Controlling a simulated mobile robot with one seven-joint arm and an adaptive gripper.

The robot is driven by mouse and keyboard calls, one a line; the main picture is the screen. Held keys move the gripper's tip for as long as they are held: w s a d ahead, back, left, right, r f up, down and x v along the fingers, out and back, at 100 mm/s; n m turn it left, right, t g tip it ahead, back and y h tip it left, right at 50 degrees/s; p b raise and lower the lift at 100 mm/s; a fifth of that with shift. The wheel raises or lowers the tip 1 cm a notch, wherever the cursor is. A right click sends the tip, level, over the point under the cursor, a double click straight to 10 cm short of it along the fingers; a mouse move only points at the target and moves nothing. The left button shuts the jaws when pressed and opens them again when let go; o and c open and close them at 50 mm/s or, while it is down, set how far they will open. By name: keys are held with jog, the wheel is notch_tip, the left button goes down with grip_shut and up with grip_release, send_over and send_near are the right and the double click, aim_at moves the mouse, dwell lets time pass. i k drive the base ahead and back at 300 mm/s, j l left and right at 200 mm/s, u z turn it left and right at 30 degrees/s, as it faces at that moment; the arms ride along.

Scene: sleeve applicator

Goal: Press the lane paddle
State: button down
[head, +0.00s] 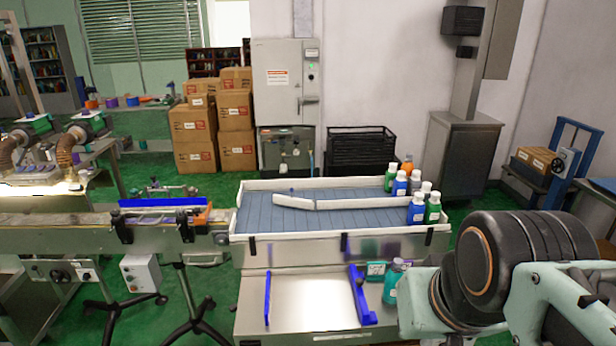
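A short white bar (293,202), which looks like the lane paddle, sits tilted at the left end of the white lane divider (365,203) on the slatted blue-grey lane table (262,222). A small dark pin shows just above it. Blue, green, white and orange-capped bottles (417,208) stand upright at the right end of the lanes, on both sides of the divider. My arm fills the lower right, apart from the paddle. My gripper is not in view.
A conveyor (85,231) joins the lane table from the left. Below the table front is a metal shelf (312,298) with blue upright guides (360,295) and a teal bottle (393,280) beside my arm. The lanes' middle is clear of bottles.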

aim_at(305, 204)
jog(key=i+j+z, duration=0.4)
jog(key=j, duration=0.6)
jog(key=i+j+z, duration=0.45)
jog(key=j, duration=0.65)
jog(key=j+z, duration=0.4)
jog(key=j, duration=0.7)
jog(key=j+z, duration=0.45)
jog(key=j, duration=0.75)
jog(key=k+l, duration=0.25)
jog(key=l+u, duration=0.05)
jog(key=l, duration=0.1)
